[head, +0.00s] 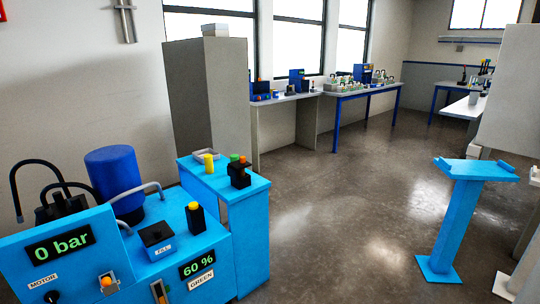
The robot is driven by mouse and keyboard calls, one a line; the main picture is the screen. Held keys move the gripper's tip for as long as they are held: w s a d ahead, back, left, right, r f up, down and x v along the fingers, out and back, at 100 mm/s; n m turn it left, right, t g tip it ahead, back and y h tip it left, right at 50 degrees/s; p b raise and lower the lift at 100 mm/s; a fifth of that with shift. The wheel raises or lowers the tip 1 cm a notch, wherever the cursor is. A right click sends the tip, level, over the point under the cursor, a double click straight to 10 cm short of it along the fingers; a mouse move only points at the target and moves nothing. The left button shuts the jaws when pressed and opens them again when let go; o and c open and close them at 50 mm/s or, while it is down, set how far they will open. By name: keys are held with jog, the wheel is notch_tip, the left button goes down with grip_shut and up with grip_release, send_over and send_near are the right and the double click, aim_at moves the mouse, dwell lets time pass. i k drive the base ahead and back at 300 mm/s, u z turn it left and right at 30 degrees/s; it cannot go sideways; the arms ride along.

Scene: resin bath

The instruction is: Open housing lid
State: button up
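No part is clearly marked as the housing or its lid. On the blue machine (215,262) at the lower left stands a dark blue upright cylinder (112,178) with a rounded, closed top. Grey curved pipes or handles (150,188) are beside it. I cannot tell which of these is the housing. My gripper does not show in the head view.
The machine front has displays reading 0 bar (60,244) and 60 % (197,264). A blue side table (222,182) holds a yellow item and a black button box. A blue stand (452,215) is on the right. The grey floor (320,210) between is clear.

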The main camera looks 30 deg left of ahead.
aim_at(238, 164)
jog(key=u, duration=0.25)
jog(key=i, duration=1.15)
jog(key=u, duration=1.1)
jog(key=i, duration=0.75)
jog(key=u, duration=0.45)
